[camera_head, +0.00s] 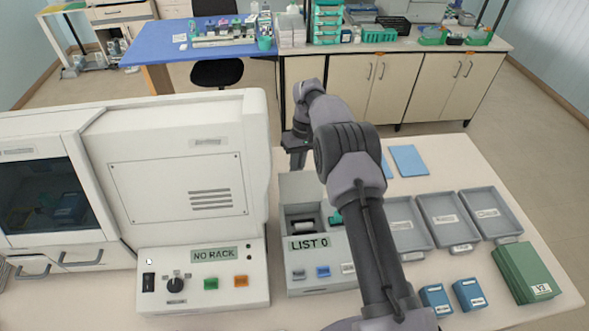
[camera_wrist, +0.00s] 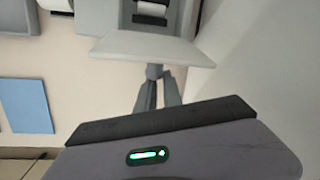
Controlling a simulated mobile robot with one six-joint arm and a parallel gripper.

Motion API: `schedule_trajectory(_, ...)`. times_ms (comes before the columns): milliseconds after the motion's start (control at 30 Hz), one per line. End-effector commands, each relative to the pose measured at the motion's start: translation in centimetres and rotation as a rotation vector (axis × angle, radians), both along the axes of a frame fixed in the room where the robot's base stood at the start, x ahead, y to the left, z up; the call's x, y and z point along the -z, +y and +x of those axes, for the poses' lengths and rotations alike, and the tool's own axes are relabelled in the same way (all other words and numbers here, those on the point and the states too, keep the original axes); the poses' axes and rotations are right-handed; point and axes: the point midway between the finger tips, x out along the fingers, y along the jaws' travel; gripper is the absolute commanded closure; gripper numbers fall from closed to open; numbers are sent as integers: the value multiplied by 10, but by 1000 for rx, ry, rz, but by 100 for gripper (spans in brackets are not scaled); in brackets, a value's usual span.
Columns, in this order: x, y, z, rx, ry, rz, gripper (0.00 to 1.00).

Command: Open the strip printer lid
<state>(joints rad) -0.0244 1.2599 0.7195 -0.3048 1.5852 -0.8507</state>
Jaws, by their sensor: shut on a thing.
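The strip printer (camera_head: 322,268) stands on the bench with a "LIST 0" display. Its grey lid (camera_head: 301,187) stands raised behind the open bay, where a white paper roll (camera_head: 304,226) shows. In the wrist view the lid (camera_wrist: 150,49) is a pale plate in front of the bay, and part of the paper roll (camera_wrist: 151,9) shows beyond it. My gripper (camera_wrist: 154,72) is shut on the lid's edge; the fingertips are partly hidden by the lid. In the head view my gripper (camera_head: 298,160) is behind the printer, at the top of the lid.
A large white machine (camera_head: 178,160) with a "NO RACK" panel stands close on the left. Grey trays (camera_head: 441,240), blue boxes (camera_head: 435,300) and a green box (camera_head: 525,272) are on the right. A blue sheet (camera_head: 409,160) lies on the bench behind.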

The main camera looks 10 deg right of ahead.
Motion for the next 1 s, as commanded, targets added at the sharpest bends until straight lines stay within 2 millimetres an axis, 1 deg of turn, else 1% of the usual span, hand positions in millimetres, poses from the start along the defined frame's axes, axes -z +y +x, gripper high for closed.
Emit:
schedule_trajectory(33,5,-10,0,-1,1,-16,100)
schedule_trajectory(467,5,-10,1,-2,0,-16,100)
schedule_trajectory(500,5,-10,1,-2,0,-16,87)
schedule_trajectory(567,5,-9,1,-2,1,-16,76)
schedule_trajectory(600,5,-9,1,-2,2,-15,68)
schedule_trajectory(667,4,-8,1,-2,1,-14,58)
schedule_trajectory(1000,2,-6,1,-1,0,-12,58)
